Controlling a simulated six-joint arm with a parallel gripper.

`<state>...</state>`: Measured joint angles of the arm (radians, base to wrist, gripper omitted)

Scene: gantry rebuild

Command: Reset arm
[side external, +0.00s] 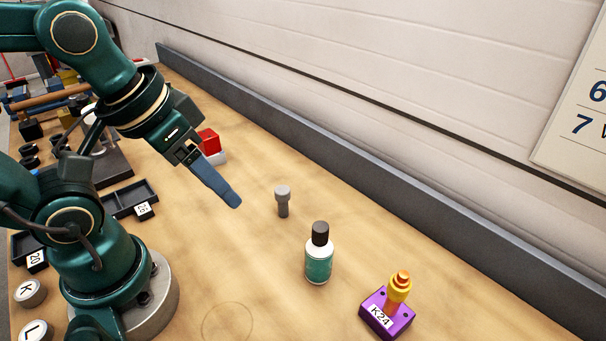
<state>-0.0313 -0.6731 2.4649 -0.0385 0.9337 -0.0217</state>
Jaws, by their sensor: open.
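My gripper (232,201) is at the end of my green arm, in the upper middle of the side external view. Its blue-grey fingers point down and to the right above the wooden bench. From this side the fingers overlap, so the gap between them is hidden. I see nothing held at the tips. A grey bolt-like part (283,199) stands upright on the bench just right of the fingertips, apart from them.
A teal-and-white bottle (319,256) and a purple K24 block (386,316) with a yellow-orange piece stand to the right. A red block (208,141) is behind my gripper. Black trays (131,198) lie left. A dark rail (330,141) runs along the wall. The front middle bench is clear.

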